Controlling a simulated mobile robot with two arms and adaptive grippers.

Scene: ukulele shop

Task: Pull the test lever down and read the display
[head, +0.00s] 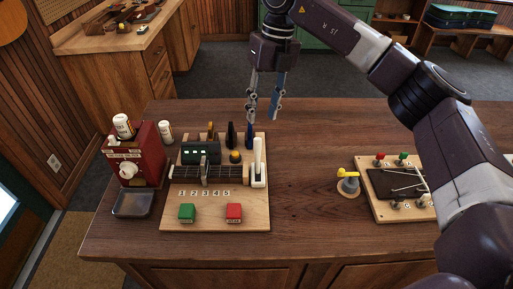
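The test board (200,217) lies on the counter, left of centre. Its white lever (258,152) stands upright at the board's right edge. The display (201,153) is a dark box at the board's back left; small lit greenish marks show on it, too small to read. My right gripper (261,120) points down above and behind the lever, near the board's back edge. Its fingers are apart with nothing between them, and it looks clear of the lever. My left gripper is not in view.
A green button (187,213) and a red button (234,213) sit at the board's front. A red dispenser (136,155) stands left, with a metal tray (133,203). A yellow-topped item (348,182) and another board (373,208) are right. Between the boards, the counter (305,205) is clear.

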